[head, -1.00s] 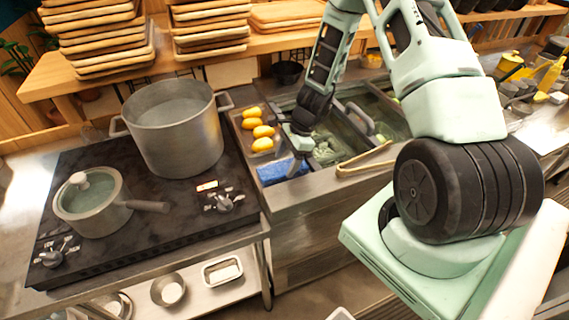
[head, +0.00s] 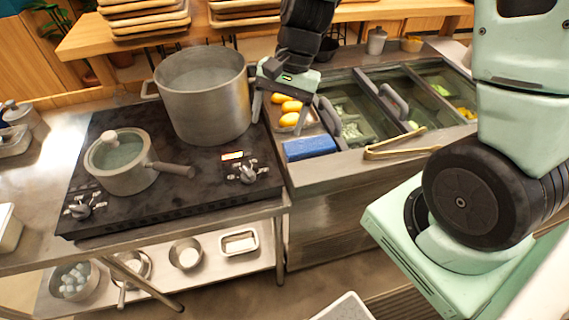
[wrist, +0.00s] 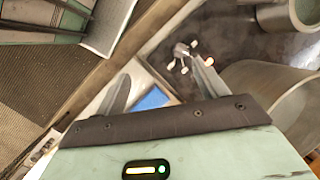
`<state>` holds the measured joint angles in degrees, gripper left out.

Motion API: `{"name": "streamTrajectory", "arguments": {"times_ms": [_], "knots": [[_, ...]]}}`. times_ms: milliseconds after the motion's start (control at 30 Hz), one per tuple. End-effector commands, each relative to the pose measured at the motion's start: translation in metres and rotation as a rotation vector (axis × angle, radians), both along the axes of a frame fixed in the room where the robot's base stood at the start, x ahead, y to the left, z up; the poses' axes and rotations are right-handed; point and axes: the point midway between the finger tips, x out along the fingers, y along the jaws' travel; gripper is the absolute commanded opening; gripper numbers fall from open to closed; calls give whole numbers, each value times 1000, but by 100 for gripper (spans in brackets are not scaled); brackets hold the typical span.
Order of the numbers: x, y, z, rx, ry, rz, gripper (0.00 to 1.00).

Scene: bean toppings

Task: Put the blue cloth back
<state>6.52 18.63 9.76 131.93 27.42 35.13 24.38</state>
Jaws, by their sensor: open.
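The blue cloth (head: 310,148) is a folded block lying flat on the metal counter, at the front left corner of the topping station, just right of the stove.
A large pot (head: 203,98) stands close left of my gripper on the black stove (head: 118,196), with a lidded saucepan (head: 122,165) in front. Several yellow items (head: 289,119) sit behind the cloth. Wooden tongs (head: 394,146) lie right of it.

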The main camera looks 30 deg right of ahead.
Motion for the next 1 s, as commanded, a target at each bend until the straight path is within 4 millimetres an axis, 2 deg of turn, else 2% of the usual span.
{"name": "streamTrajectory", "arguments": {"times_ms": [33, 100, 133, 200, 300, 400, 533, 833, 1000], "knots": [[-27, 34, 16, -21, -53, 229, 72], [-64, 66, 32, -53, -120, 536, 72], [-80, 76, 37, -66, -146, 658, 72], [-113, 92, 47, -97, -202, 915, 72], [-149, 103, 55, -136, -263, 1194, 72], [-169, 106, 59, -163, -299, 1364, 72], [-178, 106, 60, -176, -316, 1445, 72], [-177, 106, 60, -175, -315, 1442, 72], [-177, 106, 33, -175, -314, 1439, 72]]}}
